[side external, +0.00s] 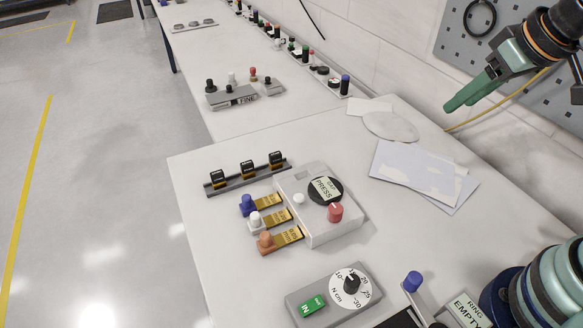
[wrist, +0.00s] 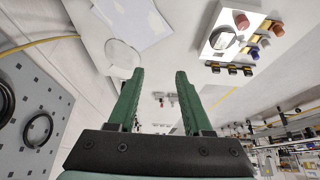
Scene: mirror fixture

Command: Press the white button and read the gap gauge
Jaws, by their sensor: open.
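A white box (side external: 318,228) stands on the white bench. On its top are a small white button (side external: 299,199), a round black dial (side external: 325,191) with a pale label reading "PRESS", and a red knob (side external: 335,212). The label covers much of the dial, and I cannot make out a reading. The box also shows in the wrist view (wrist: 243,47), at the upper right. My gripper (wrist: 158,73) is open and empty, its green fingers apart. In the side view my gripper (side external: 463,97) hangs at the upper right, well away from the box.
Blue, white and orange knobs with yellow tags (side external: 289,236) sit left of the box. A rail with black clips (side external: 248,174) lies behind them. A torque dial box (side external: 335,296) stands in front. Papers (side external: 415,170) lie at right. A pegboard (side external: 495,50) hangs on the wall.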

